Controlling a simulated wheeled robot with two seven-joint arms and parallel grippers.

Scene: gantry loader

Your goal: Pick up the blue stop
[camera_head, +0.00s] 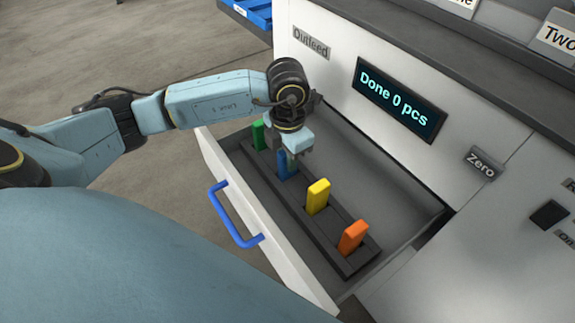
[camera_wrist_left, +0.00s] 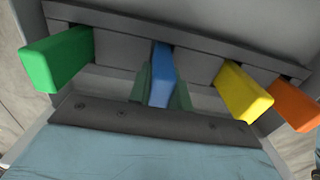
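The blue stop (camera_head: 286,166) stands upright in its slot in the dark rack (camera_head: 322,235) inside the open drawer. My left gripper (camera_head: 297,150) reaches down over it from above. In the left wrist view the blue stop (camera_wrist_left: 161,75) lies between the two greenish fingers, with no clear gap on either side, so the gripper looks shut on it. The stop's lower end is hidden in the rack. My right gripper is not in view.
A green stop (camera_head: 258,135) stands on one side of the blue one, a yellow stop (camera_head: 318,196) and an orange stop (camera_head: 353,237) on the other. The drawer has a blue handle (camera_head: 232,220). The machine front with its display (camera_head: 398,100) rises behind the drawer.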

